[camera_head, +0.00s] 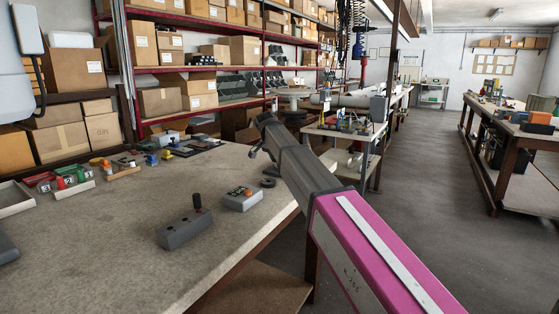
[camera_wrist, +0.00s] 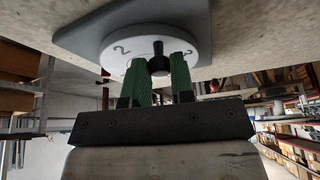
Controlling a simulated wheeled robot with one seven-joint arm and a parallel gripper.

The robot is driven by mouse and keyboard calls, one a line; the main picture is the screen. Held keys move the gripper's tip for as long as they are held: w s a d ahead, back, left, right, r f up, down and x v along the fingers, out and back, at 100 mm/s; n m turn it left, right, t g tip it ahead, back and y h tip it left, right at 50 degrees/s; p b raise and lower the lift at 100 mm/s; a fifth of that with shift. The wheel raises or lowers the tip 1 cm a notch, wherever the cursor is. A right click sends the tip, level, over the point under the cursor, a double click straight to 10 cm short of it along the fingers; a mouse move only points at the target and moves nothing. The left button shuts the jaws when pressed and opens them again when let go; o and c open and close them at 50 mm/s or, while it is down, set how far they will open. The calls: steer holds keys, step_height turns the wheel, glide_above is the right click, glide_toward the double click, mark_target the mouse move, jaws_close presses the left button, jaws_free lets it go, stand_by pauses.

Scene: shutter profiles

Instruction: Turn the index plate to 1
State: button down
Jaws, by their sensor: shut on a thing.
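The index plate (camera_wrist: 140,33) is a white round dial on a dark grey base (camera_wrist: 85,38), seen from close by in the wrist view. A 2 shows on its left part, and another marking on the right is partly covered and hard to read. A dark knob (camera_wrist: 158,48) stands out from its middle. My gripper (camera_wrist: 158,66) has two green fingers, one on each side of the knob, closed on it. The fingers hide the lower part of the dial. In the head view my arm reaches over the bench, and I cannot make out the dial there.
On the workbench (camera_head: 110,240) stand a grey joystick box (camera_head: 186,230) and a box with an orange button (camera_head: 243,198). A dark ring (camera_head: 267,182) lies close to my arm. Small coloured parts and trays (camera_head: 72,185) lie at the left.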

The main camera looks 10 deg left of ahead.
steer(key=shift+w+a+m+g+h, duration=0.35)
steer(key=shift+w+m, duration=0.1)
steer(key=shift+m, duration=0.55)
steer(key=c, duration=1)
jaws_free()
steer(key=v, duration=1)
steer(key=shift+s+a+r, duration=0.1)
steer(key=shift+r, duration=0.3)
